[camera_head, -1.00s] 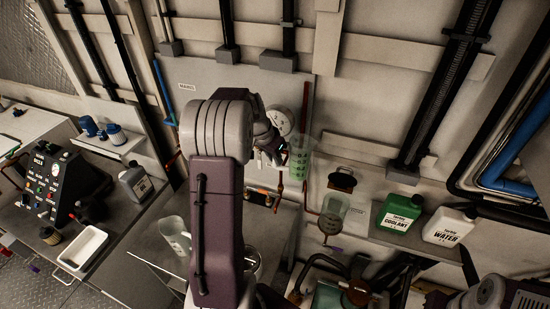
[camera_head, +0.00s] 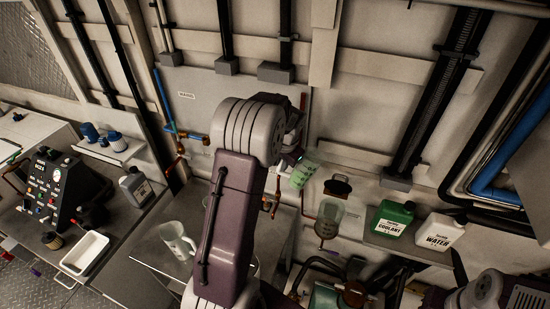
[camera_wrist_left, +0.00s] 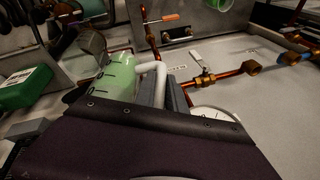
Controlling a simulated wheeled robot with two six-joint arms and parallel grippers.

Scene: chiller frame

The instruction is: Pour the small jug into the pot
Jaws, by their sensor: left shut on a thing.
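The small jug (camera_head: 302,171) is translucent green with dark markings and tilts in front of the back wall. My left gripper (camera_head: 288,163), partly hidden by its own arm, is shut on its white handle. In the left wrist view the jug (camera_wrist_left: 117,76) sits beside the fingers (camera_wrist_left: 178,94), with the handle between them. A clear vessel (camera_head: 328,215) stands below and right of the jug, apart from it; I cannot tell whether it is the pot. My right gripper is out of view.
A larger clear jug (camera_head: 177,240) stands on the metal bench. A green coolant bottle (camera_head: 394,217) and a white water bottle (camera_head: 439,232) stand to the right. Copper pipes and a valve (camera_head: 190,138) run along the wall. A white tray (camera_head: 84,254) lies at left.

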